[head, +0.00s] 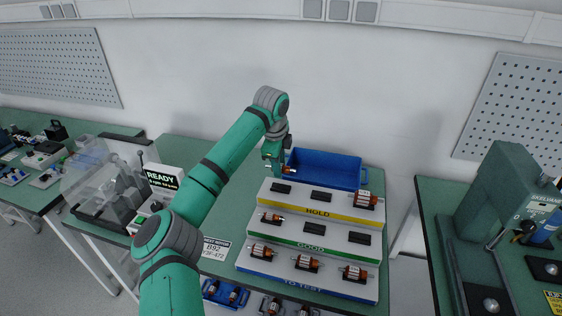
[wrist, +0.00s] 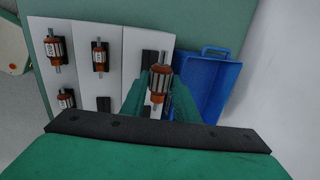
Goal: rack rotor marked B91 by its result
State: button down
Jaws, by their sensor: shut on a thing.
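My gripper (head: 279,163) is shut on a rotor (wrist: 160,84) with an orange and silver body and a steel shaft. It holds this rotor above the left end of the rack's top tier, marked HOLD (head: 318,212), near the blue bin. In the wrist view a dark cradle (wrist: 149,57) shows partly behind the held rotor. Its marking is too small to read. The middle tier is marked GOOD (head: 312,246), with one rotor (head: 271,217) at its left. The bottom tier, marked TO TEST (head: 300,285), bears several rotors (head: 306,263). Another rotor (head: 366,199) sits at the right of HOLD.
A blue bin (head: 340,160) stands behind the rack. HOLD and GOOD have empty dark cradles (head: 322,197). More rotors lie at the front edge.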

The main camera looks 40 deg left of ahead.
jog(key=shift+x, duration=0.8)
jog(key=shift+s+d+f, duration=0.1)
jog(key=shift+s+f, duration=0.1)
jog(key=shift+f, duration=1.15)
jog(key=shift+s+f, duration=0.1)
jog(key=shift+f, duration=0.25)
jog(key=shift+f, duration=0.35)
jog(key=shift+f, duration=0.3)
jog(key=shift+w+d, duration=0.1)
jog(key=shift+w, duration=0.1)
